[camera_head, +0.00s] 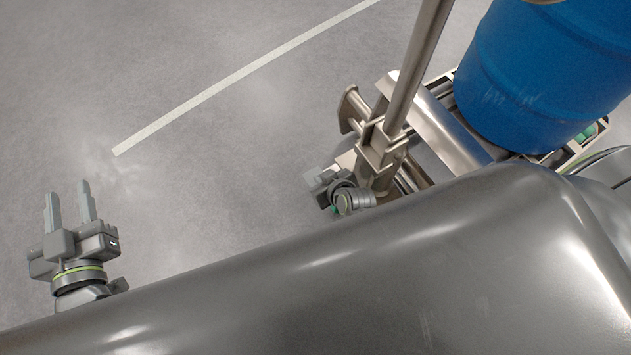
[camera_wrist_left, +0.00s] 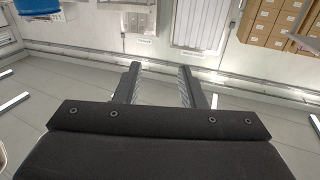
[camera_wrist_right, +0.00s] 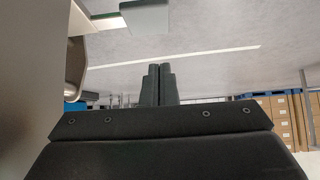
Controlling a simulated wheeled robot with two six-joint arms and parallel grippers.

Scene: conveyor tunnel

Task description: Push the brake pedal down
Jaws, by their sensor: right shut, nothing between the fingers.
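A metal trolley (camera_head: 435,115) with an upright pole stands at the upper right in the head view. I cannot pick out its brake pedal for certain; a pale flat plate (camera_wrist_right: 146,18) hangs at the top of the right wrist view, above and ahead of the fingers. My right gripper (camera_head: 314,178) is beside the foot of the pole, partly hidden. In the right wrist view its fingers (camera_wrist_right: 158,70) are together, with nothing between them. My left gripper (camera_head: 68,190) is at the far left, open and empty, over bare floor; its fingers (camera_wrist_left: 160,70) are apart in the left wrist view.
A blue drum (camera_head: 540,75) stands on the trolley. A white floor line (camera_head: 240,75) crosses the open grey floor at the left. Stacked boxes (camera_wrist_right: 283,120) are far off in the right wrist view. The right wrist view also shows a grey surface close on its left.

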